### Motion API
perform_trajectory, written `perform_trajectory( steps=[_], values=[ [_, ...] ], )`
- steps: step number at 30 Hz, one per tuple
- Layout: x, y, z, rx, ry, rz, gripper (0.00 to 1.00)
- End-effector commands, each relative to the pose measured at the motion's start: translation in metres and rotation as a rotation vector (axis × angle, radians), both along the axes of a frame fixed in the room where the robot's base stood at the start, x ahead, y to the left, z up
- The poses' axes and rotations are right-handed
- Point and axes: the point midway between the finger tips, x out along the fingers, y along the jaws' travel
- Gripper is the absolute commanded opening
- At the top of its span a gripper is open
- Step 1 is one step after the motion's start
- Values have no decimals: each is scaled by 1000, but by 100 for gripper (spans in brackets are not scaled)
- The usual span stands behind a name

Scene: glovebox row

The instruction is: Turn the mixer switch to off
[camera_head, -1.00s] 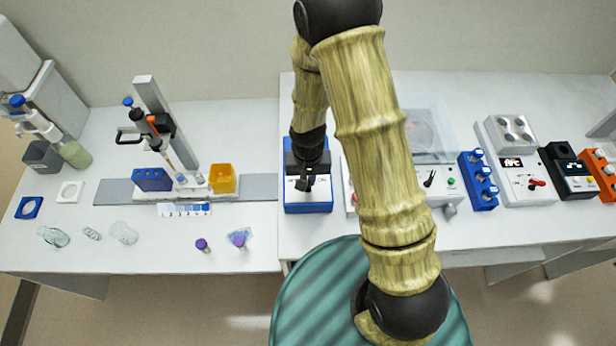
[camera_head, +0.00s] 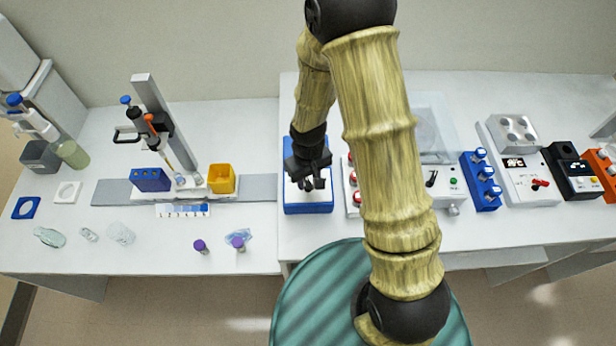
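My gripper (camera_head: 312,184) points down over a blue box-shaped device (camera_head: 308,209) and hides most of its top, including any switch there. Two dark fingertips show close together; their gap is too small to judge. To the right, a white unit has a black lever (camera_head: 431,178) and a green button. Farther right, a white unit has a red handle switch (camera_head: 540,184). I cannot read which device is the mixer. My gripper is well left of both switches.
My arm hides part of the right bench. A blue block with several knobs (camera_head: 482,190) stands between the two white units. A black device (camera_head: 572,172) is farther right. Left are a pipette stand (camera_head: 160,110), a yellow box (camera_head: 221,178) and purple-capped vials (camera_head: 200,246).

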Motion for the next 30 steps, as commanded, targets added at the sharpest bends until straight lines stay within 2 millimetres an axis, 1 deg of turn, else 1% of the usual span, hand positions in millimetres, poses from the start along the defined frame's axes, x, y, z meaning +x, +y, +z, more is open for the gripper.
perform_trajectory(
  steps=[9, 14, 20, 30],
  values=[
    [1, 0, 1, 1, -2, -1, 33],
    [1, 0, 9, 2, -4, -2, 33],
    [2, 0, 34, 3, -6, -2, 33],
    [1, 0, 90, 2, -7, -2, 33]
  ],
)
